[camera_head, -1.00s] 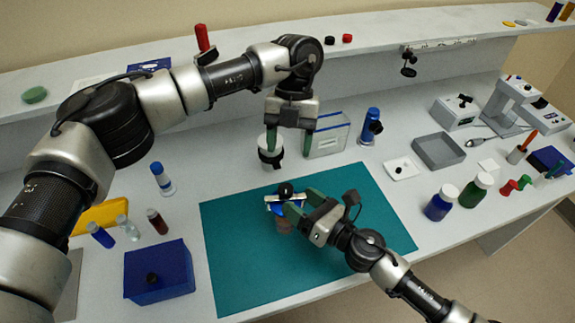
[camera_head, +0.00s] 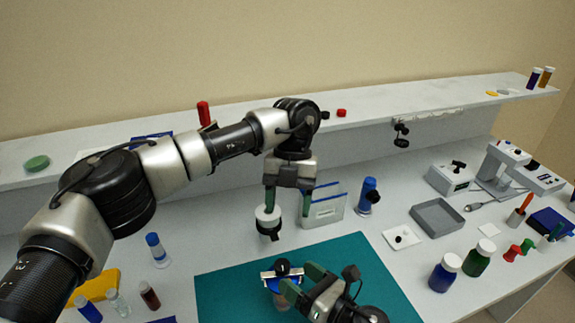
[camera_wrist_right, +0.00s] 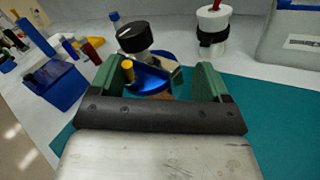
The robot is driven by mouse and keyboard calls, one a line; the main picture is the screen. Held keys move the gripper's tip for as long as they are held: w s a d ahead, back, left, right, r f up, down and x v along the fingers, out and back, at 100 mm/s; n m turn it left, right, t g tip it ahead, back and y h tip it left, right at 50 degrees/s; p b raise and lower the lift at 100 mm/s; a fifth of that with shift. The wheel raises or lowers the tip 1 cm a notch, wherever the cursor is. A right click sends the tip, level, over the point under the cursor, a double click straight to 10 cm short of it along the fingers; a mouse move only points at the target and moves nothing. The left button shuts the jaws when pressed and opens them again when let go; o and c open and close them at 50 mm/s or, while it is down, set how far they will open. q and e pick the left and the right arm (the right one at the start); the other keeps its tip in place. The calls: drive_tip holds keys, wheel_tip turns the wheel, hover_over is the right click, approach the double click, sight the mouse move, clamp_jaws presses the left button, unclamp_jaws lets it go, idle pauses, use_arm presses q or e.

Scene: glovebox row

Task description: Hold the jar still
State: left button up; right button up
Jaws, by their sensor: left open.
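A small brownish jar (camera_head: 281,301) stands on the teal mat. A blue and silver fitting (camera_head: 270,277) with a black knob (camera_head: 283,267) sits on its top. My right gripper (camera_head: 302,281) is low at the fitting's right side. In the right wrist view its green fingers (camera_wrist_right: 160,70) are wide apart, with the blue fitting (camera_wrist_right: 150,80) between them and a gap at the right finger. A white container with a black band (camera_head: 267,217) stands behind the mat. My left gripper (camera_head: 287,204) is open, pointing down just above and right of this container.
A grey tray (camera_head: 437,218) and several jars are to the right. Small vials (camera_head: 150,296) stand left of the teal mat (camera_head: 225,295).

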drive_tip(key=o, duration=0.4)
drive_tip(key=shift+f, duration=0.2)
drive_tip(key=shift+c, duration=0.2)
drive_tip(key=shift+r, duration=0.1)
